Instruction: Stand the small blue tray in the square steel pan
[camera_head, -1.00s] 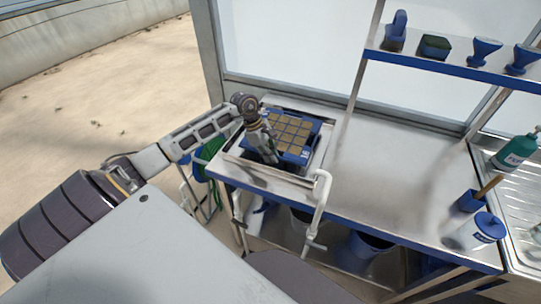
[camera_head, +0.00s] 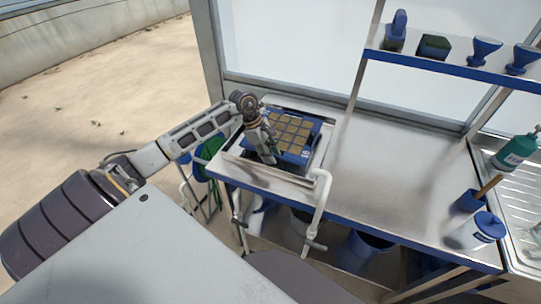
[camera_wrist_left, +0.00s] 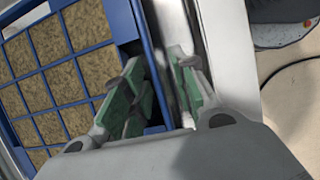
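The small blue tray (camera_head: 304,153), its cells filled with brown material, sits within the walls of the square steel pan (camera_head: 262,172) at the left end of the bench. It looks about level; whether it rests on the pan's floor is hidden. My left gripper (camera_head: 270,153) is at the tray's near left side, pointing down. In the left wrist view, its green-padded fingers (camera_wrist_left: 162,92) are spread apart at the blue tray's edge (camera_wrist_left: 155,60), with a gap between them. One finger is on the cell side, the other towards the steel wall (camera_wrist_left: 188,30). My right gripper is out of view.
A white pipe (camera_head: 320,200) rises at the pan's near right corner. A shelf (camera_head: 450,68) with several blue items hangs above.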

